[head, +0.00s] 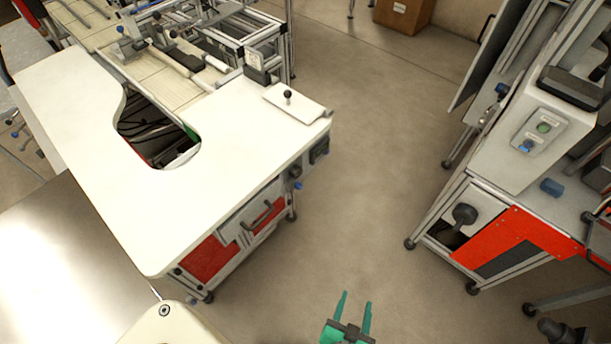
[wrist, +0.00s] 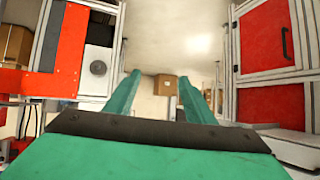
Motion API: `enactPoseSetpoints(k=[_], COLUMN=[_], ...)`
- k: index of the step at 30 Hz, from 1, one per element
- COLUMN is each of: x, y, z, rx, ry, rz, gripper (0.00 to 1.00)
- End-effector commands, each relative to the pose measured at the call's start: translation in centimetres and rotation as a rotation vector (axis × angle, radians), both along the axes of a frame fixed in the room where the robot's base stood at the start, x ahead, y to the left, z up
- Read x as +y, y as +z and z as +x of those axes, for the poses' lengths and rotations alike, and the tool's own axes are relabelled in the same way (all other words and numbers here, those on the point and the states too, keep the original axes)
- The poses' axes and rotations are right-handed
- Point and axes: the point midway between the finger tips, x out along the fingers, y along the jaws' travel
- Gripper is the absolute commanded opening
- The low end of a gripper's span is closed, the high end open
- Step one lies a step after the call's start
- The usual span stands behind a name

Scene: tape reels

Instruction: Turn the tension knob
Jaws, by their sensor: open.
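My gripper (head: 356,299) is at the bottom of the head view, over open floor between two machines. Its two green fingers are apart with nothing between them, as the wrist view (wrist: 160,77) also shows. No knob is marked as the tension knob, so I cannot tell which one it is. A large dark round knob (head: 464,214) sits on a white panel of the right machine. A blue knob (head: 551,187) sits on that machine's grey top. The left machine has a small blue knob (head: 297,184) on its end and a black ball knob (head: 288,95) on top. My gripper touches none of these.
The left machine's white worktop (head: 90,150) has a cut-out. A button box (head: 540,131) is on the right machine. Red panels (wrist: 267,42) flank the gap in the wrist view. A cardboard box (head: 403,14) stands far back. The floor (head: 375,140) between the machines is clear.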

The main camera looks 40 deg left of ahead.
Motion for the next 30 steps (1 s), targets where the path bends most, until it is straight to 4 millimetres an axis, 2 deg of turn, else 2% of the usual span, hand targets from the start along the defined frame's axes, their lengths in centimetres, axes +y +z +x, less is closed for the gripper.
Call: enactPoseSetpoints(k=[1,5,8,11,14,18,21,25,30], x=[0.9,3.5,6.0,8.8,11.6,15.4,17.4,19.0,19.8], y=[-0.6,-1.4,-1.0,0.5,2.9,7.5,11.1,14.9,17.6], z=[1.9,5.4,8.1,10.5,12.6,14.8,15.6,16.0,15.9], rx=[0.011,0.040,0.040,0.016,-0.032,-0.140,-0.234,-0.348,-0.437], ry=[0.046,0.182,0.304,0.444,0.593,0.814,0.958,1.099,1.195], rz=[0.018,0.071,0.118,0.169,0.223,0.297,0.341,0.382,0.409], gripper=[0.49,0.49,0.49,0.49,0.49,0.49,0.49,0.49,0.49])
